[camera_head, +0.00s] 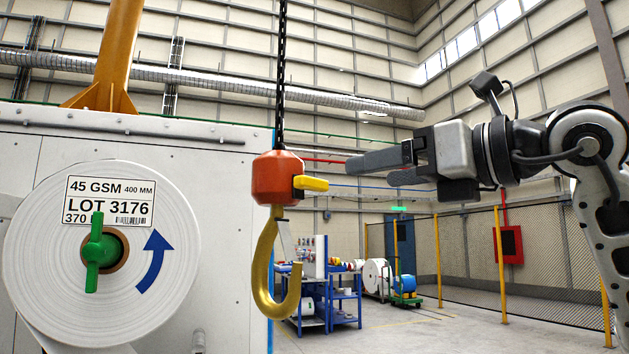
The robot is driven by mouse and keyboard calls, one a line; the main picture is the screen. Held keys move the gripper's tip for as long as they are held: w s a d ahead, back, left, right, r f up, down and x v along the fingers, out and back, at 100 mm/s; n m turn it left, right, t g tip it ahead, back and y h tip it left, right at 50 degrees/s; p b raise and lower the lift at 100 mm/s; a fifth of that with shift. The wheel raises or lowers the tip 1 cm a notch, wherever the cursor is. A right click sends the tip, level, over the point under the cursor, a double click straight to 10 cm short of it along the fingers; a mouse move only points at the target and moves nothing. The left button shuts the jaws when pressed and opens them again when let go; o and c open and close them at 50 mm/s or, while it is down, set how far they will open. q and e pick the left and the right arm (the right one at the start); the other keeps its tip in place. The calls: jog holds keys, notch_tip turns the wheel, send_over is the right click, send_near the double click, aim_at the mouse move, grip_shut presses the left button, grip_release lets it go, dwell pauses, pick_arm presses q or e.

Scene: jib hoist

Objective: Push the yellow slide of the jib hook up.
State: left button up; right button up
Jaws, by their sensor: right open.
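The jib hook hangs on a dark chain (281,75) left of the middle. It has an orange-red block (275,178) with a yellow hook (262,268) below it. The yellow slide (312,183) sticks out from the right side of the block, roughly level. My right gripper (368,171) comes in from the right, its two dark fingers pointing left. It is open and empty. Its fingertips are to the right of the slide; a gap shows between them in the picture. My left gripper is not in view.
A large white roll (150,295) with a label and a green handle (96,252) sits on a white machine (225,215) at left, close to the hook. Blue workbenches (345,300) and a mesh fence (465,255) with yellow posts stand farther back. The space around my right gripper looks clear.

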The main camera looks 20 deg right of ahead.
aim_at(317, 184)
jog(key=p+x, duration=0.2)
jog(key=x, duration=0.9)
jog(key=shift+w+a+p, duration=0.1)
jog(key=shift+w+p, duration=0.05)
jog(key=shift+p, duration=0.2)
jog(key=shift+w+a, duration=0.25)
jog(key=shift+w, duration=0.15)
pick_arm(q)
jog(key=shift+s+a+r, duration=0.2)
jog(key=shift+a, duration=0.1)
